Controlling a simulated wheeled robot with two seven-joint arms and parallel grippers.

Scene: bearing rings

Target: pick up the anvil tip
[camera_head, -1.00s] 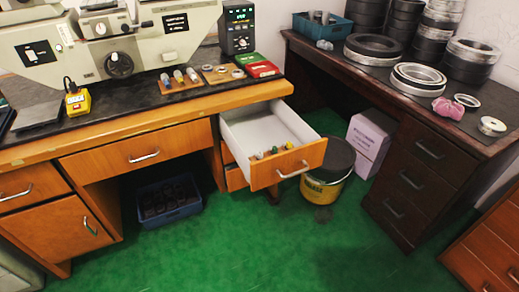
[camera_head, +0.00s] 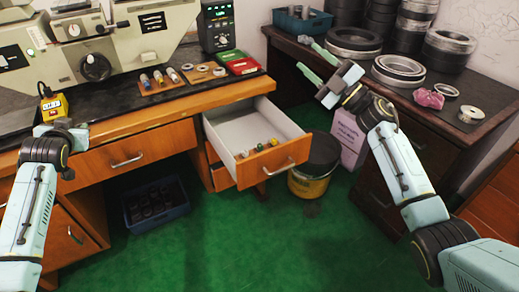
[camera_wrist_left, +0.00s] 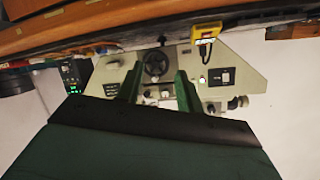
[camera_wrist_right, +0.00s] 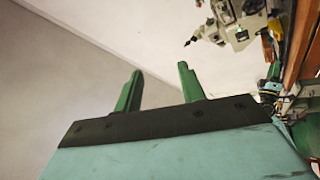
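Several small tips with coloured parts (camera_head: 258,148) lie at the front of the open drawer (camera_head: 212,135). More small pieces stand on a wooden holder (camera_head: 152,87) on the bench. I cannot tell which piece is the anvil tip. My left gripper (camera_head: 60,130) is above the bench's left front edge, away from both groups; its fingers (camera_wrist_left: 157,78) are apart and empty in the left wrist view. My right gripper (camera_head: 306,54) is raised between bench and dark table, beyond the drawer's right side; its fingers (camera_wrist_right: 159,68) are apart and empty in the right wrist view.
A measuring machine (camera_head: 95,50) and a yellow box (camera_head: 54,107) stand on the bench. A red box (camera_head: 243,67) lies near its right end. Bearing rings (camera_head: 398,70) and a pink object (camera_head: 428,98) lie on the dark table. A bucket (camera_head: 310,185) stands beside the drawer.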

